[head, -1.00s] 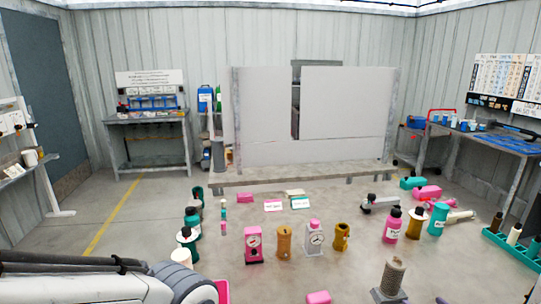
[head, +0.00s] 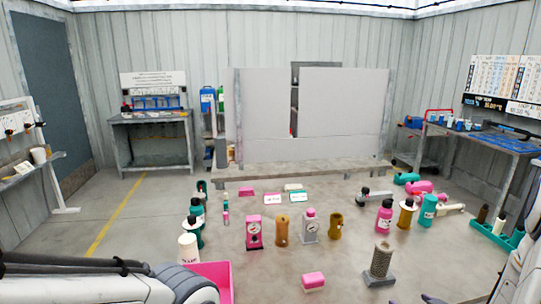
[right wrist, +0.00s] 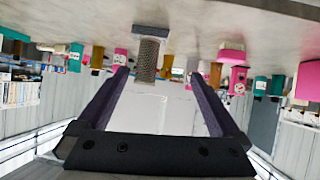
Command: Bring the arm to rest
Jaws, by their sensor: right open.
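My right gripper (right wrist: 158,76) is open in the right wrist view, with its two dark fingers spread and nothing between their pads. That view is upside down; the mesh cylinder on a grey base (right wrist: 148,58) appears beyond the fingertips, apart from them.
The mesh cylinder (head: 381,260) stands at the front right, near a pink block (head: 313,281). A pink tray (head: 215,276) is beside my left arm. Several pumps and bottles stand in rows behind. A teal tray (head: 497,232) is at right. Open floor lies around them.

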